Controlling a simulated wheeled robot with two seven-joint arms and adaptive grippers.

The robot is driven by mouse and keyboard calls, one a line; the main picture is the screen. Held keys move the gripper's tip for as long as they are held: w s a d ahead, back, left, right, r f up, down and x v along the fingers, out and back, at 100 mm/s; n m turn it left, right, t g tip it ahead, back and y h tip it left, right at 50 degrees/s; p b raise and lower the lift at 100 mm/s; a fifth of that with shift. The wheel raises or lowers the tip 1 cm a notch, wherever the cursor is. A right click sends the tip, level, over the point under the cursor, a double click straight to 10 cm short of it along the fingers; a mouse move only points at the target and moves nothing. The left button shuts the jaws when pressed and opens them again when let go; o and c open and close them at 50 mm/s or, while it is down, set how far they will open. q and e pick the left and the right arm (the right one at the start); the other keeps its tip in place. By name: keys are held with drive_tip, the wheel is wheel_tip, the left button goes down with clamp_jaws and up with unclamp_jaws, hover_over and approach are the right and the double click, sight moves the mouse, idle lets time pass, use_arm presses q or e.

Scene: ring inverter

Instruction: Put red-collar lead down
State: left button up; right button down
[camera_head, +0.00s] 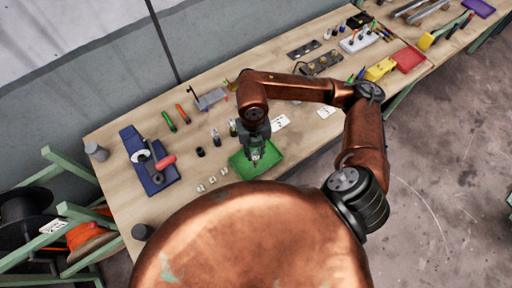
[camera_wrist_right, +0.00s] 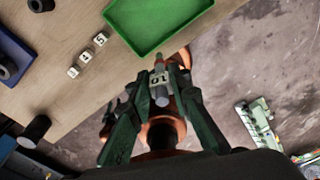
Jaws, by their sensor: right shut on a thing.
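My right gripper (camera_head: 256,158) is over the green tray (camera_head: 241,171) in the head view. In the wrist view my right gripper (camera_wrist_right: 160,82) is shut on the red-collar lead (camera_wrist_right: 161,95), a short grey piece with a white number tag and a small red part at its far end. In that view the green tray (camera_wrist_right: 163,47) lies just beyond the fingertips. I cannot tell how high the lead is above the tray or whether it touches it. The tray floor that shows looks empty. My left gripper is not in view.
Small white numbered blocks (camera_wrist_right: 86,56) lie left of the tray. A blue stand (camera_head: 157,182) with a red-handled part is farther left. Green and red pens (camera_head: 183,114) lie behind. Yellow and red bins (camera_head: 407,59) stand at the right. The bench's front edge runs close to the tray.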

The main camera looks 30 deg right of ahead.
drive_tip(key=w+d+f+p, duration=0.1)
drive_tip(key=w+d+f, duration=0.1)
drive_tip(key=f, duration=0.3)
drive_tip(key=w+d+f+p, duration=0.1)
drive_tip(key=w+f, duration=0.3)
drive_tip(key=f, duration=0.1)
drive_tip(key=shift+d, duration=0.4)
drive_tip(key=c, duration=1.8)
unclamp_jaws()
drive_tip(key=shift+f, duration=0.1)
drive_tip(key=shift+o, duration=0.2)
wheel_tip(320, 180, up, 12)
drive_tip(key=b, duration=0.2)
drive_tip(key=shift+w+d, duration=0.15)
drive_tip(key=shift+w, duration=0.3)
